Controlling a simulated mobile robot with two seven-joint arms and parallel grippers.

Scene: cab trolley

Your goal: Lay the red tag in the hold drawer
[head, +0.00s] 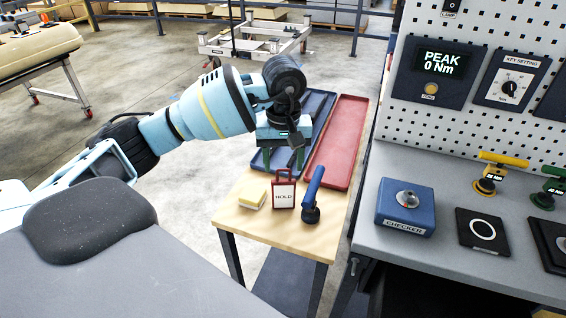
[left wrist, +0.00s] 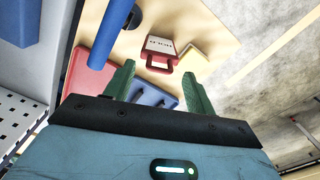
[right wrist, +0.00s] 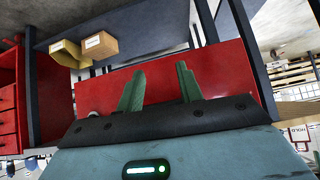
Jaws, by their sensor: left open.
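The red tag (head: 284,192), a white card marked HOLD with a red frame and handle, stands on the small wooden table (head: 250,222). My left gripper (head: 284,165) is open and empty, beyond the tag over the blue tray. In the left wrist view the tag (left wrist: 160,50) shows just past the fingertips (left wrist: 158,72), its handle towards them and apart from them. In the right wrist view my right gripper (right wrist: 160,78) has its fingers apart with nothing between them, before a red panel (right wrist: 225,72). I cannot tell whether this panel belongs to the hold drawer.
A yellow-and-white block (head: 252,198) and a blue-handled tool (head: 312,195) flank the tag. A blue tray (head: 320,105) and a red tray (head: 340,140) lie behind. A grey workbench (head: 400,165) with a blue checker (head: 405,205) stands right. Red drawers (right wrist: 8,100) show in the right wrist view.

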